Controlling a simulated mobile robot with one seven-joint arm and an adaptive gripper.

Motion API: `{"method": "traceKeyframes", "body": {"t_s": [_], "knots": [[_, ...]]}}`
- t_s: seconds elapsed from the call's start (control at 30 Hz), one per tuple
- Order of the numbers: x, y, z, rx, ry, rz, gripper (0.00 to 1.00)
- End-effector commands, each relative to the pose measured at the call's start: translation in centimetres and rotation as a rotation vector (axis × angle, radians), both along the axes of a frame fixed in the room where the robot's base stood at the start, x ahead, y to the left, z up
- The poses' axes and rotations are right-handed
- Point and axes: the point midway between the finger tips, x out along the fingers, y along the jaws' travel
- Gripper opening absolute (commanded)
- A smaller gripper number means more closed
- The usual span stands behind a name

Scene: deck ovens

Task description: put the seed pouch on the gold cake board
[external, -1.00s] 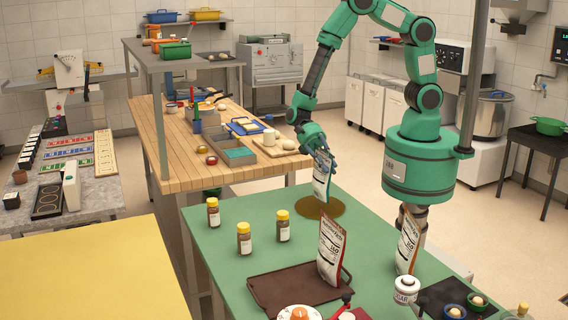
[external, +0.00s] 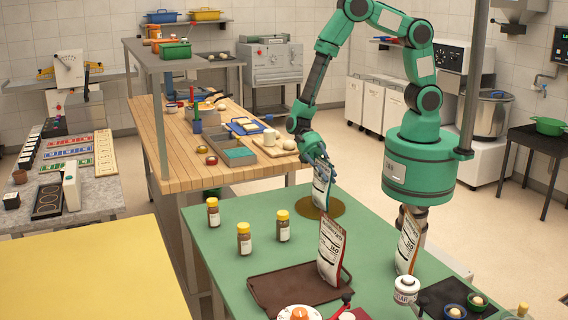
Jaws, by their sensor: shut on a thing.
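The pouch hangs upright over the round gold cake board (external: 328,206) on the green table. Its lower end appears at the board's surface, but I cannot tell whether it touches.
Another pouch (external: 331,250) stands on the brown tray (external: 268,285) in front. A further pouch (external: 407,242) stands at the right edge. Several yellow-capped jars (external: 283,226) stand left of the board. The green table (external: 222,250) between the jars and tray is clear.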

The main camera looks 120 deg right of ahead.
Motion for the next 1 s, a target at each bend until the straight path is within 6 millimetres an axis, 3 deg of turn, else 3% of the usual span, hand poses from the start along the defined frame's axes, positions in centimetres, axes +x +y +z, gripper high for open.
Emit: {"method": "traceKeyframes", "body": {"t_s": [0.13,0.17,0.23,0.27,0.67,1.0], "knots": [[0.0,0.0,-0.3,0.000,0.000,0.000,0.00],[0.0,0.0,-0.3,0.000,0.000,0.000,0.23],[0.0,0.0,-0.2,0.000,0.000,0.000,0.37],[0.0,0.0,-0.2,0.000,0.000,0.000,0.39],[0.0,0.0,0.1,0.000,0.000,0.000,0.39],[-0.1,-3.0,1.3,0.001,0.000,-0.002,0.39]]}}
